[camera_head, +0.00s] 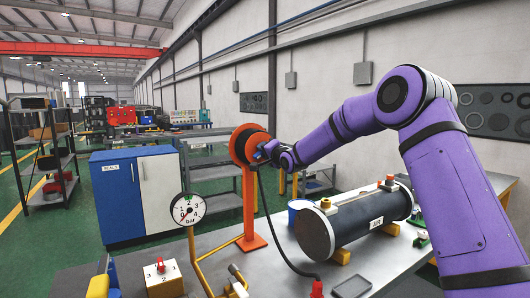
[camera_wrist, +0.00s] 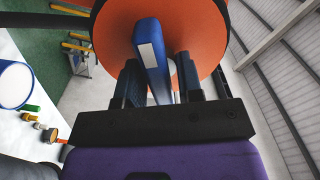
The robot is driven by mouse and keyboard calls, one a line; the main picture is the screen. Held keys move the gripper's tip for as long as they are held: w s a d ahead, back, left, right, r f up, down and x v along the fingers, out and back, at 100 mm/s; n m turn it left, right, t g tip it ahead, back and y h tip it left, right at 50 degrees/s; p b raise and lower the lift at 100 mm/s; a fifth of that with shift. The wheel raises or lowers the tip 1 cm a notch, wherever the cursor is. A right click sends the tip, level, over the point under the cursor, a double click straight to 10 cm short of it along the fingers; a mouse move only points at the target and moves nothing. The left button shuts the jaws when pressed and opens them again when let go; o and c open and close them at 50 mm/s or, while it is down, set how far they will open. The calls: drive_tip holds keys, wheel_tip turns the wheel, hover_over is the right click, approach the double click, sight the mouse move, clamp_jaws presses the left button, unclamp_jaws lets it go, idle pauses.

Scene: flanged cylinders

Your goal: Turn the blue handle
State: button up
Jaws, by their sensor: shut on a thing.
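The blue handle (camera_wrist: 151,58) has a white patch and crosses the face of a round orange disc (camera_wrist: 110,32) in the wrist view. In the head view the orange disc (camera_head: 243,142) sits on top of an orange post (camera_head: 249,205), with a dark rim. My gripper (camera_wrist: 161,82) is shut on the blue handle, one dark finger on each side of it. In the head view my gripper (camera_head: 270,150) is at the disc's right side, small, and the handle is mostly hidden there.
A dark flanged cylinder (camera_head: 360,222) marked AIR lies on the metal table (camera_head: 262,275), right of the post. A pressure gauge (camera_head: 188,209) stands left of it. A black hose (camera_head: 275,235) hangs from the disc area to a red fitting (camera_head: 317,288). A blue cabinet (camera_head: 115,195) stands behind.

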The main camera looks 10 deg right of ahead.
drive_tip(key=n, duration=1.5)
drive_tip(key=shift+n, duration=0.3)
drive_tip(key=n, duration=0.3)
drive_tip(key=shift+f+n, duration=0.1)
drive_tip(key=shift+n, duration=0.2)
drive_tip(key=n, duration=0.3)
drive_tip(key=shift+n, duration=0.3)
drive_tip(key=n, duration=0.4)
drive_tip(key=shift+a, duration=0.1)
drive_tip(key=shift+n, duration=1.6)
